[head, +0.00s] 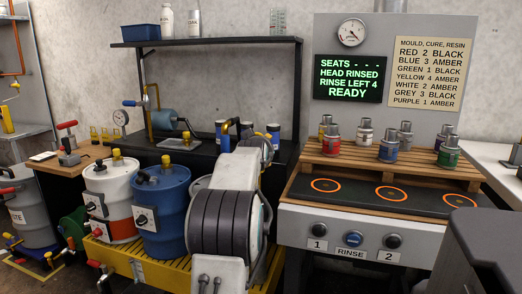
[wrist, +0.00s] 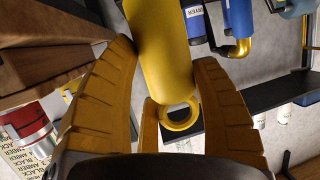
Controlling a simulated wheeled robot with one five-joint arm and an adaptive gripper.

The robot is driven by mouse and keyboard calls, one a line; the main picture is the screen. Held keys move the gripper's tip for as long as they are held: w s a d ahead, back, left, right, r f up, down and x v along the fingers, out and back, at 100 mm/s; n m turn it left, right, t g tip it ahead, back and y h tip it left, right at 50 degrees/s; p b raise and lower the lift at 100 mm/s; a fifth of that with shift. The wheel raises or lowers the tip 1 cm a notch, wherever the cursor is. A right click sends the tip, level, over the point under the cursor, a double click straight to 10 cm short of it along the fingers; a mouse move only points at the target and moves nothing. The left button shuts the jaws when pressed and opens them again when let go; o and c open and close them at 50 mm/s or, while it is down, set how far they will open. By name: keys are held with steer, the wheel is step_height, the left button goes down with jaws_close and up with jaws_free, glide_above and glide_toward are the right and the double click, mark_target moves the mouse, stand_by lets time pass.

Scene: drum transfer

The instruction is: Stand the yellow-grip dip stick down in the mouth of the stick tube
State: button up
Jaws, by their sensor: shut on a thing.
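The yellow-grip dip stick shows in the wrist view as a thick yellow grip (wrist: 160,45) with a yellow ring at its end. My gripper (wrist: 166,62) is shut on this grip, with one ridged finger on each side. The stick's lower part is out of view. In the head view my arm hides the gripper and most of what it holds. I cannot pick out the stick tube for certain in either view.
A white-and-orange drum (head: 111,190) and a blue drum (head: 161,210) stand on a yellow pallet (head: 122,262) left of my arm. A bench with a wooden rack (head: 362,165) of several small cans is at right. A black shelf (head: 215,41) stands behind.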

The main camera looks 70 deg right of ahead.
step_height(320, 180, down, 9)
steer(key=b, duration=0.7)
steer(key=shift+f+b, duration=0.75)
steer(key=shift+b, duration=0.05)
stand_by(0.6)
stand_by(0.4)
steer(key=o, duration=1.3)
steer(key=shift+f, duration=0.1)
steer(key=shift+o, duration=0.2)
steer(key=v, duration=1.2)
